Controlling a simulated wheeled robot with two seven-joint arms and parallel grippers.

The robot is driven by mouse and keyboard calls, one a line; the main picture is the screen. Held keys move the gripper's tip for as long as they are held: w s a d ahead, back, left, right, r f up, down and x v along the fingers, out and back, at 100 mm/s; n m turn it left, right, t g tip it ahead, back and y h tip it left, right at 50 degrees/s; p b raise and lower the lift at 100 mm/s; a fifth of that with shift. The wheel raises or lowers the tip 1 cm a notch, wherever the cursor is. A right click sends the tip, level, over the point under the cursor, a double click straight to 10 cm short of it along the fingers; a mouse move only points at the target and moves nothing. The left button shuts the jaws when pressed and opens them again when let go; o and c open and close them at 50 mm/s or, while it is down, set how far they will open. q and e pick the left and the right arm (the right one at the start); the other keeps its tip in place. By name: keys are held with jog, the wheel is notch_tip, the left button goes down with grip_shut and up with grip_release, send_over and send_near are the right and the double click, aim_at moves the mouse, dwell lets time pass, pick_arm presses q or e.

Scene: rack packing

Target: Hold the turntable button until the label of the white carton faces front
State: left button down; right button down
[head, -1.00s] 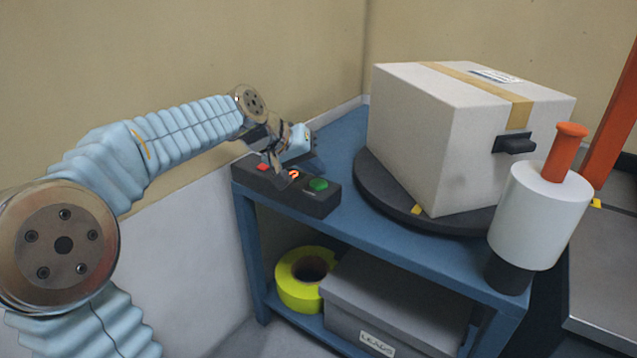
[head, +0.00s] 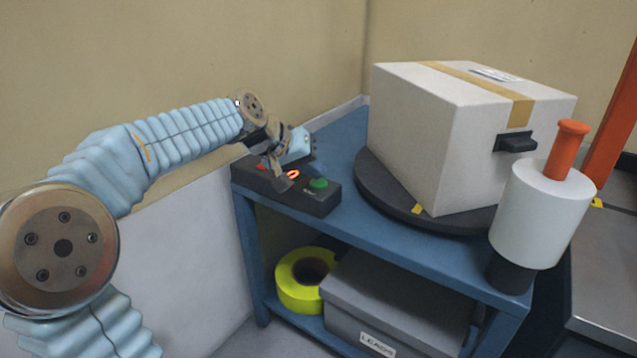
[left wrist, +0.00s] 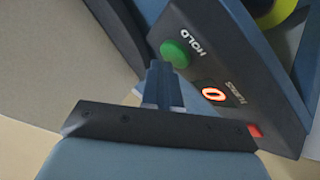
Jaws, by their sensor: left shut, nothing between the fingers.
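The white carton (head: 410,130) stands on the dark round turntable (head: 375,190), one corner toward me. A tape strip runs over its top, and a small printed label (head: 497,74) lies on the top face. No label shows on its two visible sides; the other sides are hidden. The black control box (head: 315,205) has a green button (head: 318,184), marked HOLD in the left wrist view (left wrist: 175,53), and a lit display (left wrist: 213,93) reading 0. My left gripper (head: 283,184) is shut and empty, its tips over the box beside the green button, apparently not pressing it. My right gripper is out of view.
A black handle-like block (head: 515,142) sticks out from the carton's right side. A white cylinder with an orange top (head: 540,215) stands at the blue table's (head: 400,245) front right corner. Yellow tape (head: 300,280) and a grey box (head: 395,300) sit on the lower shelf.

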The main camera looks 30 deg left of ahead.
aim_at(314, 184)
pick_arm(q)
jog(key=shift+f+b, duration=0.35)
jog(key=shift+f, duration=0.1)
dwell(0.3)
jog(key=shift+r, duration=0.1)
dwell(2.8)
jog(key=shift+r+p, duration=0.75)
notch_tip(314, 184, up, 5)
jog(key=p, duration=0.4)
jog(key=shift+r, duration=0.1)
dwell(0.9)
